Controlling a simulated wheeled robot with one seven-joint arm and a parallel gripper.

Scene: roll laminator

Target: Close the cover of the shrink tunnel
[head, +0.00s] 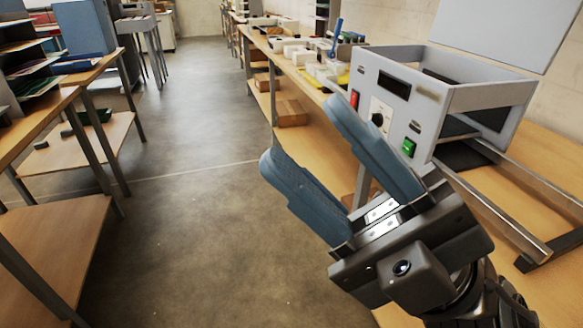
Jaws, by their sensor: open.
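The shrink tunnel (412,115) is a light grey box on the bench at the right, with a dark display, a black knob, a red switch and a green switch on its front. Its top is open. Its cover (495,28) is a flat light grey panel standing raised at the back, and the top of the frame cuts it off. My gripper (302,135), with two blue fingers, is open and empty. It is in front and to the left of the tunnel in the picture, and one finger overlaps the tunnel's lower left side.
A metal rail frame (515,205) extends from the tunnel over the wooden bench (552,150). White boxes (300,52) and a blue-handled tool (336,38) lie farther along it. The floor (190,190) is clear between this bench and the tables (60,90) at the left.

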